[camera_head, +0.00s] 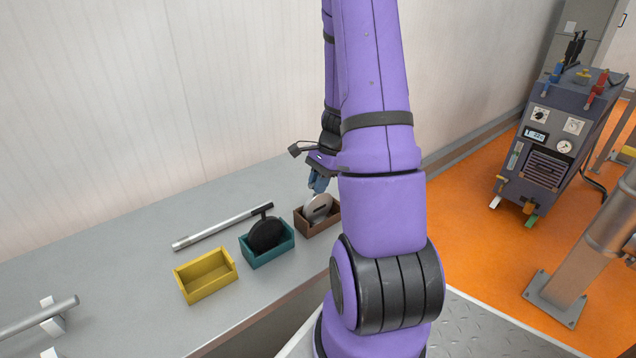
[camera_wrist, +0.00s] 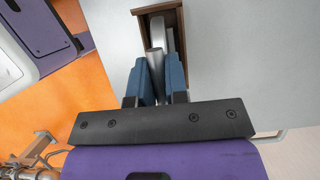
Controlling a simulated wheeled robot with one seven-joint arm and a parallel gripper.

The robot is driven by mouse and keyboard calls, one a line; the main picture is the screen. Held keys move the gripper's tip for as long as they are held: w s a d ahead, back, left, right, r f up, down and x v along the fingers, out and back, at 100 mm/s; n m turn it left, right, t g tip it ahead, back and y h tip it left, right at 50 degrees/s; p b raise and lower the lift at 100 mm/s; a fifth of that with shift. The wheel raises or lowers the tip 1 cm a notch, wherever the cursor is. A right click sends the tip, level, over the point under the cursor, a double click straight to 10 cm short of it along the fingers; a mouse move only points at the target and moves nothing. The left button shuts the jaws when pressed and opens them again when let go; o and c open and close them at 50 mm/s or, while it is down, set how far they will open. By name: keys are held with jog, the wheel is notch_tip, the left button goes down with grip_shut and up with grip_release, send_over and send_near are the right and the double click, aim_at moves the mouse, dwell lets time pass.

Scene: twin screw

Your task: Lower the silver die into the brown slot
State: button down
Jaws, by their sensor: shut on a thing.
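The silver die (camera_head: 317,208) is a flat round disc with a dark slit in it. It stands on edge at the brown slot (camera_head: 301,227), a small open box on the grey bench, and its lower part is hidden by the near wall. My gripper (camera_head: 318,183) is above it, partly hidden by my purple arm. In the wrist view my gripper (camera_wrist: 160,80) has its blue fingers shut on the silver die (camera_wrist: 157,38), which reaches into the brown slot (camera_wrist: 178,18). Whether the die touches the slot's floor is hidden.
Left of the brown slot, a teal box (camera_head: 270,253) holds a black disc (camera_head: 267,233). An empty yellow box (camera_head: 206,276) is further left. A silver bar with a black head (camera_head: 222,228) lies behind them. The bench (camera_head: 120,270) is clear between the yellow box and the left-hand rod (camera_head: 38,318).

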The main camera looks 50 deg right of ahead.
jog(key=c, duration=1.1)
grip_release()
jog(key=shift+o, duration=0.2)
jog(key=v, duration=1)
jog(key=shift+d+r, duration=0.2)
jog(key=shift+r, duration=0.1)
